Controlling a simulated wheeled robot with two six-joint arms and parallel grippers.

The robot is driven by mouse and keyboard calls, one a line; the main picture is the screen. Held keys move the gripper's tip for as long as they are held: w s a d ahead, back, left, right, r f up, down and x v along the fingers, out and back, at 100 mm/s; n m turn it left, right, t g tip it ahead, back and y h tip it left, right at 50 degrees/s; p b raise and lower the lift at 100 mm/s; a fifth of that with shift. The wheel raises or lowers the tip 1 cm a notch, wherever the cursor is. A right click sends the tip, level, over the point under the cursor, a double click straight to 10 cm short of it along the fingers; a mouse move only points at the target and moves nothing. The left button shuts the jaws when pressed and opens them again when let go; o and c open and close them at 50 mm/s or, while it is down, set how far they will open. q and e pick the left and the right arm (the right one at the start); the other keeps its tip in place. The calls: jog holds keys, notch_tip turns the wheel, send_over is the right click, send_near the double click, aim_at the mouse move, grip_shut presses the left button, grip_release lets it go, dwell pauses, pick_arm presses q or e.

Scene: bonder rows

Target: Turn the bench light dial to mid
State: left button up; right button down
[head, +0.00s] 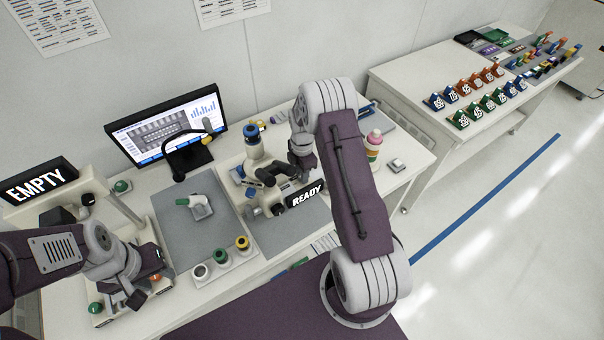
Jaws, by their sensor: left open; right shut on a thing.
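No bench light dial can be clearly made out in the head view. A black curved lamp (172,152) stands in front of the monitor, with a yellow part near its end. My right arm reaches over the bench, and its dark gripper (262,180) is low beside the machine with the READY sign (307,194). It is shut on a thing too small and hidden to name. My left gripper (138,288) is open and empty at the lower left, above a pale unit with a green button (95,308).
A monitor (165,125) stands at the back. A grey mat (185,230) holds a small pale part. An EMPTY sign (40,182) is at left. A pink-and-green bottle (373,145) stands right of my arm.

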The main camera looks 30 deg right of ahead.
jog(key=m+b, duration=0.1)
jog(key=m, duration=0.4)
jog(key=shift+w+d+b, duration=0.1)
jog(key=shift+b, duration=0.25)
jog(key=m+b, duration=0.1)
jog(key=m, duration=0.5)
jog(key=shift+r+m, duration=0.1)
jog(key=shift+m, duration=0.2)
jog(key=m+b, duration=0.1)
jog(key=m, duration=0.9)
jog(key=shift+m, duration=0.7)
jog(key=c, duration=1.3)
grip_release()
jog(key=shift+c, duration=0.2)
jog(key=shift+o, duration=0.9)
jog(key=shift+s+a, duration=0.2)
